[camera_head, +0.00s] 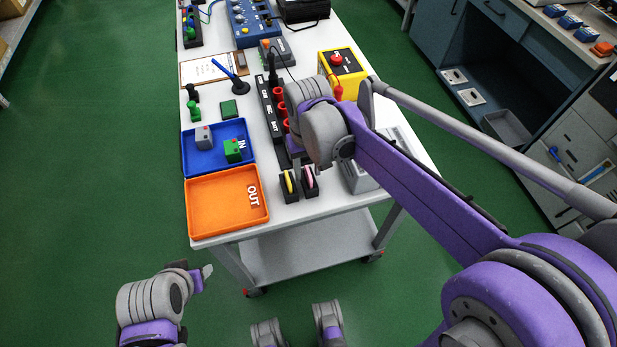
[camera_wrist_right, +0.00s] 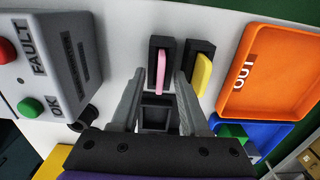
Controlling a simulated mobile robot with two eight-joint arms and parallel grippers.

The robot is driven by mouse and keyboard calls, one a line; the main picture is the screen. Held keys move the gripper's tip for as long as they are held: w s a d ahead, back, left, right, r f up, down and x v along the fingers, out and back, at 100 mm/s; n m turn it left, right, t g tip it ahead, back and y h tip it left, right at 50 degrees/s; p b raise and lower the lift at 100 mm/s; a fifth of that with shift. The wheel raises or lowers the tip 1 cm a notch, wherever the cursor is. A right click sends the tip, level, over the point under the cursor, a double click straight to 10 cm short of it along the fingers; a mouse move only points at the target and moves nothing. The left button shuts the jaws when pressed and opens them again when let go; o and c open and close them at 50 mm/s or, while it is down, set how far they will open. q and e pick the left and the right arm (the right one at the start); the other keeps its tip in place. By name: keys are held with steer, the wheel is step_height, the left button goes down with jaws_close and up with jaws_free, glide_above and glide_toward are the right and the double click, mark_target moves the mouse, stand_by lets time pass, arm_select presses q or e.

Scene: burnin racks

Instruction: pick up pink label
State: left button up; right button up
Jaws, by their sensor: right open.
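The pink label (camera_wrist_right: 161,72) stands in a black holder (camera_wrist_right: 163,46), beside a yellow label (camera_wrist_right: 203,75) in a similar holder. In the head view, the pink label (camera_head: 309,175) is at the table's near side, right of the yellow one (camera_head: 289,181). My right gripper (camera_wrist_right: 158,88) is open and empty, its fingers reaching toward the pink label, one on each side in the picture. Whether they touch it I cannot tell. In the head view my right wrist hides most of that gripper. My left gripper (camera_head: 202,273) is off the table's near left corner; its jaw opening is unclear.
An orange OUT tray (camera_head: 228,203) and a blue IN tray (camera_head: 190,155) with two small blocks lie left of the holders. A black rack with red rings (camera_head: 265,105) stands behind. A grey box with FAULT and OK buttons (camera_wrist_right: 50,60) is close to the right gripper.

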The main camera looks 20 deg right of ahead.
jaws_close()
stand_by(0.5)
